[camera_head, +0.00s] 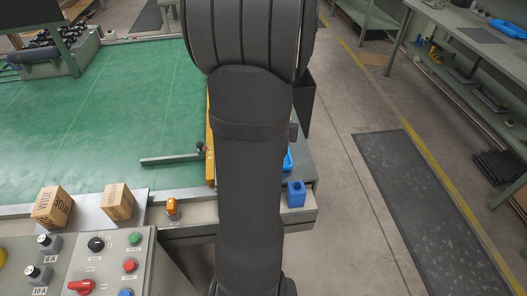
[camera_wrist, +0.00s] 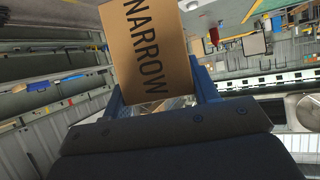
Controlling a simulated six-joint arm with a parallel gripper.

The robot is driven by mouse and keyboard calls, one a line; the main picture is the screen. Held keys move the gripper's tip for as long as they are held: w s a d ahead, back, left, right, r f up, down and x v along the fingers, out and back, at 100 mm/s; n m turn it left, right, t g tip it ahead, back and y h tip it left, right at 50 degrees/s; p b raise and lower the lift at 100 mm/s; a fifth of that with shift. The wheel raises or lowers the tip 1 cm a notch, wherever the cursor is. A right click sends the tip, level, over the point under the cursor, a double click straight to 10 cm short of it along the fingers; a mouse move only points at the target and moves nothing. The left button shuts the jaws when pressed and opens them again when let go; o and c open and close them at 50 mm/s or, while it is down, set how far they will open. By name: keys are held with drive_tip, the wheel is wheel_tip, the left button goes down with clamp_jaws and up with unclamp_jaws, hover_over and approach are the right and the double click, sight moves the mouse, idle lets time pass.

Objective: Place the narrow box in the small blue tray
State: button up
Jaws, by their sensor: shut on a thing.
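The narrow box (camera_wrist: 150,50) is brown cardboard with "NARROW" printed on it and fills the upper middle of the wrist view. My gripper (camera_wrist: 160,88) is shut on it, with a blue finger at each side. In the head view my own arm hides both the gripper and this box. A piece of bright blue (camera_head: 288,160) shows at the right edge of my arm; I cannot tell whether it is the small blue tray. A small blue container (camera_head: 296,194) stands just below it on the bench corner.
Two other cardboard boxes, a left one (camera_head: 52,207) and a right one (camera_head: 118,201), stand behind the control panel (camera_head: 110,262). A green table surface (camera_head: 90,115) lies beyond. An orange-topped knob (camera_head: 171,206) and a yellow rail (camera_head: 210,150) are near my arm.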

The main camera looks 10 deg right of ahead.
drive_tip(key=s+d, duration=0.2)
drive_tip(key=d, duration=0.2)
drive_tip(key=shift+m+g+h, duration=0.3)
drive_tip(key=shift+h, duration=0.1)
drive_tip(key=shift+w+a+f, duration=1.25)
drive_tip(key=shift+a+f, duration=0.15)
drive_tip(key=shift+f, duration=0.25)
drive_tip(key=shift+w+a+f, duration=1.2)
drive_tip(key=shift+a+f, duration=0.25)
drive_tip(key=shift+f, duration=0.25)
drive_tip(key=shift+w+a+f, duration=1.25)
drive_tip(key=shift+a+f, duration=0.15)
drive_tip(key=shift+f, duration=0.25)
drive_tip(key=shift+f, duration=0.1)
drive_tip(key=o, duration=0.6)
drive_tip(key=shift+f, duration=0.1)
drive_tip(key=shift+c, duration=0.2)
drive_tip(key=o, duration=0.4)
drive_tip(key=shift+o, duration=0.2)
drive_tip(key=shift+r, duration=0.25)
drive_tip(key=v, duration=1.2)
